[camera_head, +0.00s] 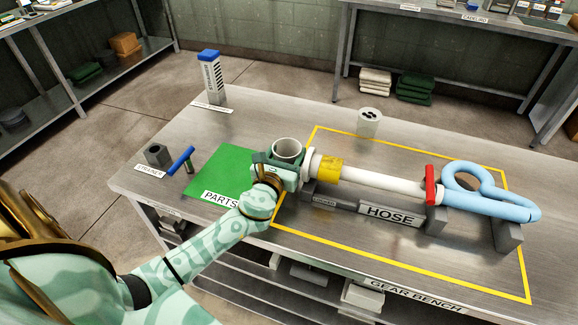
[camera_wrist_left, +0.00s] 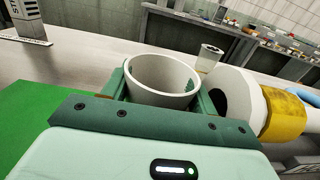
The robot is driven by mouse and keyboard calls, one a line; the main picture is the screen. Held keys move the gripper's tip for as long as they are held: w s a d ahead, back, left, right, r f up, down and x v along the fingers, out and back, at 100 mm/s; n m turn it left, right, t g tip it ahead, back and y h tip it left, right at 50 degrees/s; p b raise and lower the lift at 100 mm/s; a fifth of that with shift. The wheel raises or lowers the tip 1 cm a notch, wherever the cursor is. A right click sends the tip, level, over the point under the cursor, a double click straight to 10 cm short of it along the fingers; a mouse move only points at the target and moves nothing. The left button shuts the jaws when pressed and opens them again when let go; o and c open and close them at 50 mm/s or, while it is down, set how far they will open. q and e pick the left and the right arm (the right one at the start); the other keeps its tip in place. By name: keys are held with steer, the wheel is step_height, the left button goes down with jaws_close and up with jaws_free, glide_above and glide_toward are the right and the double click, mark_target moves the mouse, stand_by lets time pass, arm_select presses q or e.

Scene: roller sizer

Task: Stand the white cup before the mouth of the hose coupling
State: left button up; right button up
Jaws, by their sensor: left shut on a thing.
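The white cup (camera_head: 288,159) is upright in my left gripper (camera_head: 281,165), just left of the hose coupling's mouth. In the left wrist view the cup (camera_wrist_left: 160,85) sits between the green jaws (camera_wrist_left: 163,96), its open top up and its inside empty. The hose coupling (camera_head: 312,162) is white with a yellow band, and its mouth faces the cup. In the wrist view its dark mouth (camera_wrist_left: 217,97) opens right beside the cup, partly behind the right jaw. The cup's base is hidden, so I cannot tell whether it touches the bench. My right gripper is out of view.
The white hose (camera_head: 375,180) runs right along grey blocks to a red lever (camera_head: 430,184) and blue tubing (camera_head: 490,199). A yellow outline surrounds it. A green mat (camera_head: 222,170), a blue-handled tool (camera_head: 181,160) and a dark hex part (camera_head: 158,154) are left. A pale canister (camera_head: 368,124) stands behind.

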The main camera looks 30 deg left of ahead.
mark_target(291, 154)
arm_select(q)
steer(key=shift+f+b, duration=1.15)
steer(key=shift+f, duration=0.8)
steer(key=o, duration=0.7)
steer(key=shift+r, duration=0.1)
steer(key=shift+r, duration=0.1)
steer(key=shift+s+r+p, duration=0.15)
steer(key=shift+p, duration=0.15)
steer(key=v, duration=1.1)
steer(key=shift+s, duration=0.35)
